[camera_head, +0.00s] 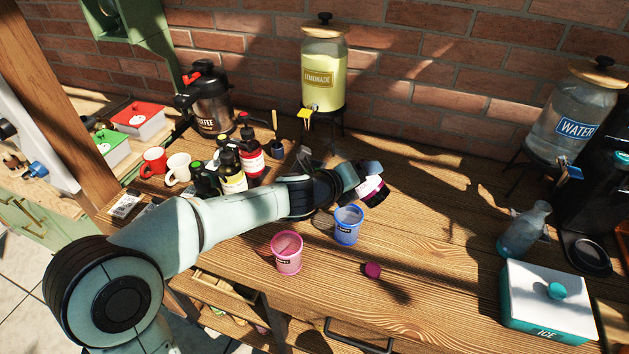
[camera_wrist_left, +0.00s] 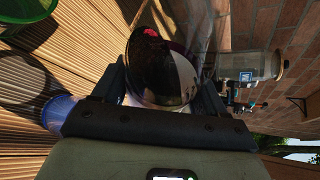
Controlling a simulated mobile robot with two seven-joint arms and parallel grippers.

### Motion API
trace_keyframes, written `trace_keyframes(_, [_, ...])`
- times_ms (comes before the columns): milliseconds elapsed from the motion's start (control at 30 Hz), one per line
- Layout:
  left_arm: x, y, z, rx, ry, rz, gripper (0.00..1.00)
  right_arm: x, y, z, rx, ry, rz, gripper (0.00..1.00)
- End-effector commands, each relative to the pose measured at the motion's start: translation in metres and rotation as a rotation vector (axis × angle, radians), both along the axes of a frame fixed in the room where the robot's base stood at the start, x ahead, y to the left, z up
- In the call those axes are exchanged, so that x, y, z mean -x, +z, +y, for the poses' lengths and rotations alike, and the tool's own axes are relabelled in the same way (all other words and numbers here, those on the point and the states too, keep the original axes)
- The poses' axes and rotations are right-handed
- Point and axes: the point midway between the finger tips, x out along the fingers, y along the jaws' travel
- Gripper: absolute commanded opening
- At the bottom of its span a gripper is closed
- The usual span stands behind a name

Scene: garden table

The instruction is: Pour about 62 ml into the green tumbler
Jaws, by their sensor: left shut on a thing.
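In the head view my left gripper (camera_head: 352,178) is shut on a dark bottle (camera_head: 373,191) with a pink-and-white band, held tilted above the table. In the left wrist view the dark, rounded bottle (camera_wrist_left: 155,65) sits between the fingers of my left gripper (camera_wrist_left: 162,88). The green tumbler (camera_wrist_left: 24,12) shows only partly, at the top left of the wrist view; I cannot make it out in the head view, where my arm hides part of the table. Any liquid stream is not discernible. My right gripper is out of view.
A blue tumbler (camera_head: 348,226) and a pink tumbler (camera_head: 287,254) stand near my arm. A small pink ball-shaped piece (camera_head: 372,270) lies in front. Several bottles and a coffee pot (camera_head: 207,100) stand behind left.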

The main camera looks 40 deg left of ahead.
Motion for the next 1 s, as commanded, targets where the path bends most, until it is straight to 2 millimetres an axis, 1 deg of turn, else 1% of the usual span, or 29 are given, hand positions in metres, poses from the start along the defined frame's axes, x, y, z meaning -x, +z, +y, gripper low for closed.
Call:
trace_keyframes(100, [-0.001,0.0,-0.004,0.079,0.0,-0.008,0.21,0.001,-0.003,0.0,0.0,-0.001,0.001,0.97])
trace_keyframes(200, [-0.002,-0.005,-0.007,0.143,0.0,-0.009,0.21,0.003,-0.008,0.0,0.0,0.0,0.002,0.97])
trace_keyframes(333, [-0.002,0.003,-0.009,0.228,0.0,-0.015,0.21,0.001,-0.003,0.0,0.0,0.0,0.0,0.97])
trace_keyframes(500, [-0.002,0.003,-0.01,0.313,0.0,-0.016,0.21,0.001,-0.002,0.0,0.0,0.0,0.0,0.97])
trace_keyframes(1000, [-0.001,0.006,-0.005,0.43,-0.001,-0.023,0.21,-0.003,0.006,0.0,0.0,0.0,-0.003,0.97])
